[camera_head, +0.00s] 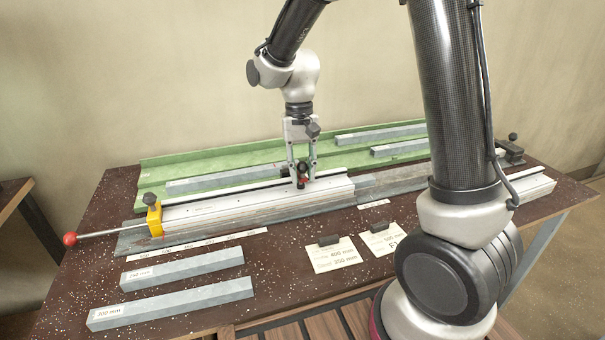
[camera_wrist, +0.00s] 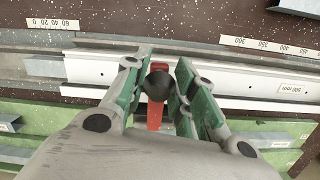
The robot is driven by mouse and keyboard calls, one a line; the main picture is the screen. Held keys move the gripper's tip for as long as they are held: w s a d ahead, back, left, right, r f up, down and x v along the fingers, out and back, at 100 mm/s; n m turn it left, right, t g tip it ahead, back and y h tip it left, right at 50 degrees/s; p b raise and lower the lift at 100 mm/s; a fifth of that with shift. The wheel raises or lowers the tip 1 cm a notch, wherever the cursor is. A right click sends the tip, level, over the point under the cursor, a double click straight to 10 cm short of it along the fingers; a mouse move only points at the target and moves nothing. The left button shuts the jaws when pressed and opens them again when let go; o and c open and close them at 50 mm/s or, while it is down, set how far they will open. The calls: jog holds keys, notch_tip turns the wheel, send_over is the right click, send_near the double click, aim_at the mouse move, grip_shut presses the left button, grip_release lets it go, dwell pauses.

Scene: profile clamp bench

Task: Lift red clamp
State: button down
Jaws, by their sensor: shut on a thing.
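The red clamp (camera_head: 303,170) has a black knob and is at the white profile rail, near its right part. It also shows in the wrist view (camera_wrist: 155,116), with its round black knob between the fingers. My gripper (camera_head: 302,173) comes down from above and is shut on the red clamp; its green-padded fingers flank the knob in the wrist view (camera_wrist: 157,86). The fingers hide part of the clamp. I cannot tell whether it touches the rail.
A yellow stop (camera_head: 153,216) with a red-ended rod stands at the rail's left end. A green tray (camera_head: 165,164) with grey bars lies behind. Loose grey bars (camera_head: 182,268) and paper cards (camera_head: 337,256) lie in front. My arm covers the bench's right side.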

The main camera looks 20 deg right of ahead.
jog(key=w+r+g, duration=0.1)
jog(key=g, duration=0.1)
jog(key=w+r+g, duration=0.1)
jog(key=r+g, duration=0.1)
jog(key=shift+w+d, duration=0.1)
jog(key=shift+w, duration=0.1)
jog(key=shift+w+r, duration=0.55)
jog(key=shift+w, duration=0.05)
jog(key=shift+w+r, duration=0.35)
jog(key=shift+w, duration=0.4)
jog(key=shift+w+r, duration=0.3)
jog(key=shift+w, duration=0.4)
jog(key=shift+w+r, duration=0.1)
jog(key=shift+w, duration=0.65)
jog(key=shift+w+f+g, duration=0.25)
jog(key=shift+w+g, duration=0.6)
jog(key=shift+w, duration=0.25)
jog(key=shift+w+f+g, duration=0.25)
jog(key=shift+w+g, duration=0.6)
jog(key=shift+w, duration=0.2)
